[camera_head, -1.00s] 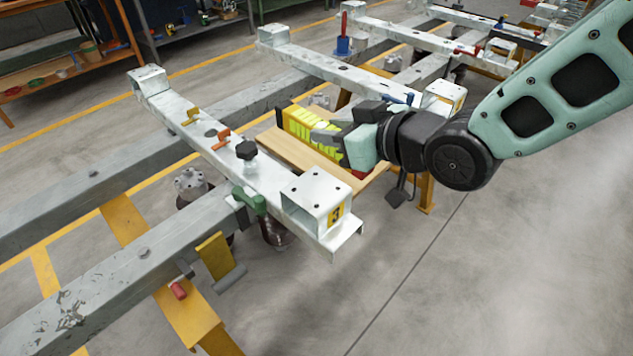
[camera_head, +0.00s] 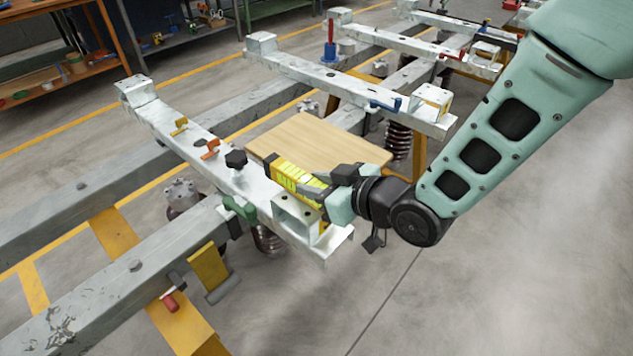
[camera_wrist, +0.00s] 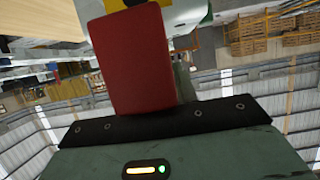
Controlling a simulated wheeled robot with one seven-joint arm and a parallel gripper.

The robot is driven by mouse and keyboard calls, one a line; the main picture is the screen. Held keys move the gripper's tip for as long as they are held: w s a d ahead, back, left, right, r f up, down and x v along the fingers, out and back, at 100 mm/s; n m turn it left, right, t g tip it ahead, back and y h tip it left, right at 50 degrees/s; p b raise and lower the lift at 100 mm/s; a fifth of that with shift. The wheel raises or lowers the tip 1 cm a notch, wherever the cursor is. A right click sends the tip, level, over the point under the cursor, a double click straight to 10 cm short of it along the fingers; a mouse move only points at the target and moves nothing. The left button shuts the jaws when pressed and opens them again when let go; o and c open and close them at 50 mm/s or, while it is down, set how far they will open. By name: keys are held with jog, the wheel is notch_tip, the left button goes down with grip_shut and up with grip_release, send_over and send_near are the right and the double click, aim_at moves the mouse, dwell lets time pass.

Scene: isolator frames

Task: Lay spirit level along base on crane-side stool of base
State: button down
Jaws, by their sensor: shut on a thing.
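The spirit level (camera_head: 295,177) is a yellow-green bar with a dark end. My gripper (camera_head: 333,190) is shut on it and holds it in the air by its right part. In the head view the level overlaps the near end of the white base beam (camera_head: 190,150), just behind the box-shaped stool (camera_head: 297,217) at that end. A gap between level and stool cannot be judged. Another stool (camera_head: 137,88) stands at the beam's far end. The gripper's fingers are hidden there.
The beam carries a black knob (camera_head: 236,159), an orange clamp (camera_head: 211,148) and a yellow clamp (camera_head: 180,126). A green clamp (camera_head: 240,208) is at the near side. A wooden board (camera_head: 325,143) lies behind. Another white beam (camera_head: 345,83) runs beyond. Floor at right is clear.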

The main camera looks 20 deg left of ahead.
jog(key=shift+f, duration=0.15)
jog(key=c, duration=1.1)
grip_release()
jog(key=shift+r, duration=0.3)
jog(key=b+v, duration=0.1)
jog(key=v, duration=1.1)
jog(key=shift+s, duration=0.1)
jog(key=shift+f, duration=0.1)
